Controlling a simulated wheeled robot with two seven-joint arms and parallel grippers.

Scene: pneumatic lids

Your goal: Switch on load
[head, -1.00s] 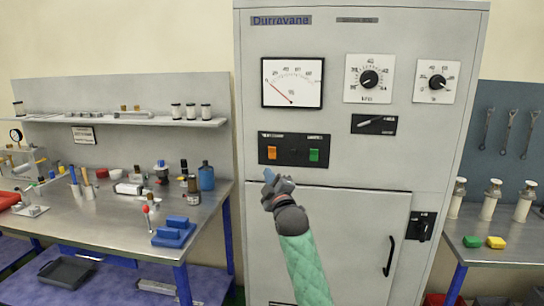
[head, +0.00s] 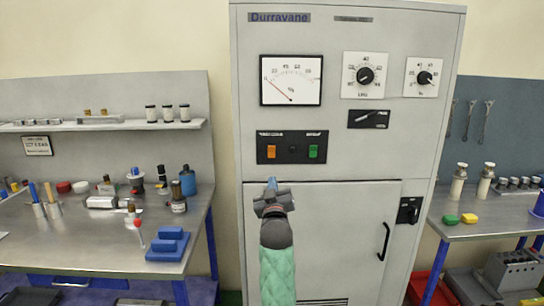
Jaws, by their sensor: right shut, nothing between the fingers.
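A grey cabinet (head: 340,230) marked "Durravane" stands in the middle of the head view. Its black switch panel (head: 291,133) holds an orange rocker switch (head: 271,151) on the left, a small dark round part in the middle and a green rocker switch (head: 313,151) on the right. The small labels above them are too blurred to read. My right gripper (head: 272,183) is shut and empty, its blue fingertips pointing up just below the orange switch in the picture. I see no contact with the panel. My left gripper is not in view.
Above the panel are a needle meter (head: 291,80), two dials (head: 365,75) and a black selector plate (head: 369,119). A door handle (head: 384,242) and a black rotary switch (head: 409,211) sit lower right. Cluttered benches flank the cabinet.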

